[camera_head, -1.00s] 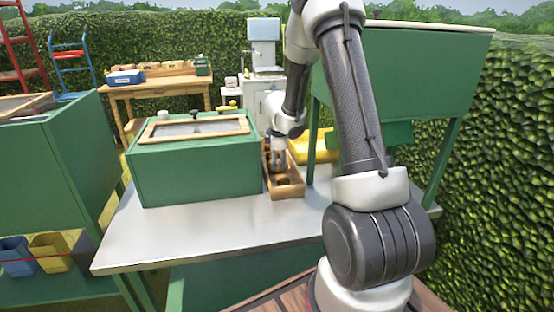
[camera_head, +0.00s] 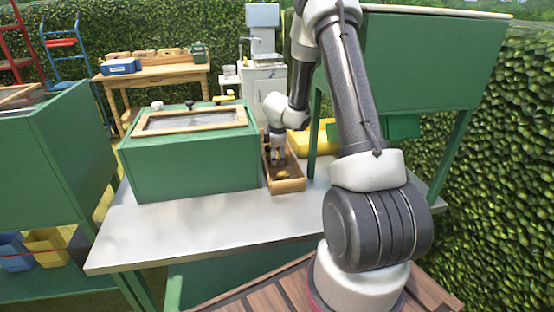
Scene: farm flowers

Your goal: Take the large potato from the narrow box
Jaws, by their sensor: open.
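The narrow box (camera_head: 286,187) is a long brown wooden tray on the grey metal table, against the right side of the green cabinet. A small yellowish-brown lump (camera_head: 283,174), which looks like a potato, lies inside towards the near end. My gripper (camera_head: 277,161) points down into the middle of the box, just behind that lump. It is open. My fingers and wrist hide much of the far part of the box, and I cannot tell whether a potato lies between the fingertips.
The green cabinet (camera_head: 190,170) with a wood-framed lid stands close left of the box. A yellow container (camera_head: 318,138) and a green stand leg (camera_head: 312,150) are close on the right. The table (camera_head: 200,225) is clear in front.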

